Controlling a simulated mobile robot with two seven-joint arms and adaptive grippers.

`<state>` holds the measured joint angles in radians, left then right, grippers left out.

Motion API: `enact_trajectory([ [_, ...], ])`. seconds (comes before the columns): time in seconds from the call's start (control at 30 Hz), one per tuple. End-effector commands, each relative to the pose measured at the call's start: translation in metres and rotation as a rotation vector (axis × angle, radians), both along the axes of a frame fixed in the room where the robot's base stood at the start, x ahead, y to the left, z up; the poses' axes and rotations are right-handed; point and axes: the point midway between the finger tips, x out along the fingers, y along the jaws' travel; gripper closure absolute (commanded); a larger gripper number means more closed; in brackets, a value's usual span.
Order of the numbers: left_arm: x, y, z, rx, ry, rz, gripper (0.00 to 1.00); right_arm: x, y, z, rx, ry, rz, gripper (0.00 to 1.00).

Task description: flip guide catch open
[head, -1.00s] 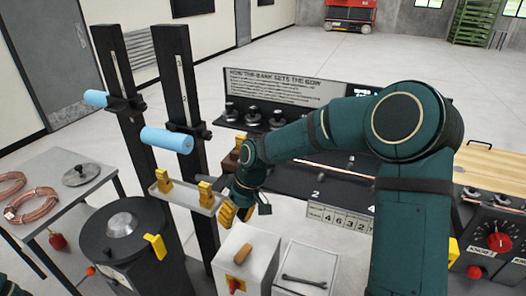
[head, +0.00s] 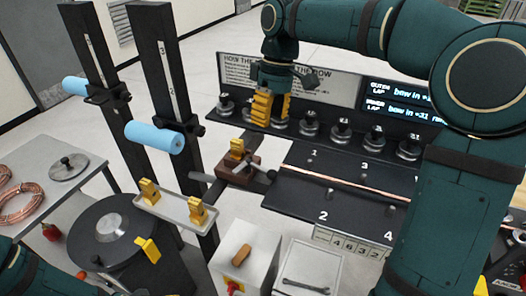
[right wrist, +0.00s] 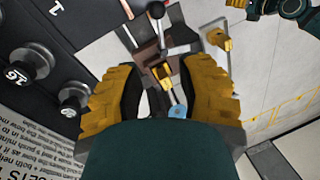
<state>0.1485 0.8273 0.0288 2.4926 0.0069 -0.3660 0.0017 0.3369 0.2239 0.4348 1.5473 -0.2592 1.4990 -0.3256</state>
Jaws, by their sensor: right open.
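A brown guide block (head: 240,172) sits at the left end of the dark bench. A small yellow piece (head: 237,149), likely the guide catch, stands up on it. A lever with a black ball knob (head: 271,175) sticks out to its right. My right gripper (head: 268,107) is open and empty, above and behind the block, near the row of knobs. In the right wrist view, the yellow piece (right wrist: 162,72) and brown block (right wrist: 147,55) lie beyond and between the open fingers (right wrist: 160,95), apart from them. My left gripper is out of view.
A copper tube (head: 350,184) lies along the dark bench. Several black knobs (head: 309,123) line a shelf behind. Two black posts carry blue rollers (head: 155,137). A tray (head: 175,209) with yellow brackets stands front left. A white box (head: 246,255) stands in front.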

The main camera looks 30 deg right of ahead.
Motion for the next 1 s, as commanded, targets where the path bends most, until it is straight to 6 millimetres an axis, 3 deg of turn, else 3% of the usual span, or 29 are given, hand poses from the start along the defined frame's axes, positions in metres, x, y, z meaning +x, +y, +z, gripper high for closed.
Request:
enact_trajectory([
  [0.27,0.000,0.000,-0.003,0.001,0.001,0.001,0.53,-0.002,0.002,-0.017,0.000,0.002,-0.001,0.63],
  [0.7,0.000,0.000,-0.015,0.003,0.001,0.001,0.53,-0.009,0.017,-0.099,0.001,0.004,-0.001,0.63],
  [1.0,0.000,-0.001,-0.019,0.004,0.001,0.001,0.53,-0.012,0.024,-0.132,0.001,0.002,0.000,0.63],
])
